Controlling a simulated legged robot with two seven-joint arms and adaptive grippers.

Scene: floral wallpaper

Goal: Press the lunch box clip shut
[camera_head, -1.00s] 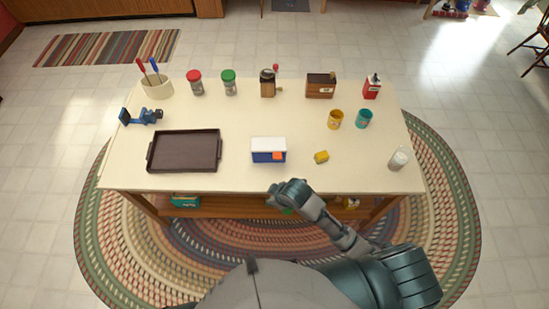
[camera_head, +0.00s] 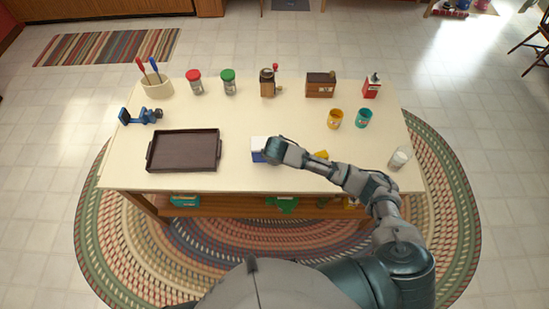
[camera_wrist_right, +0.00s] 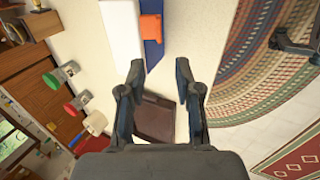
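The lunch box (camera_head: 257,149) has a white lid and a blue body. It stands near the front middle of the table, its right part hidden behind my right gripper in the head view. In the right wrist view, its white lid (camera_wrist_right: 121,28) and orange clip (camera_wrist_right: 151,28) show beyond the fingertips. I cannot tell how far the clip is raised. My right gripper (camera_wrist_right: 160,68) is open and empty, its fingers apart, close to the box; I see no clear contact. A dark gripper-like part, probably my left gripper (camera_wrist_right: 293,42), shows at the wrist view's right edge.
A brown tray (camera_head: 184,150) lies left of the box. A yellow block (camera_head: 321,155) is partly hidden by my right arm. A glass (camera_head: 399,158) stands near the right end. Cups, shakers and boxes stand farther back; the table's middle is clear.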

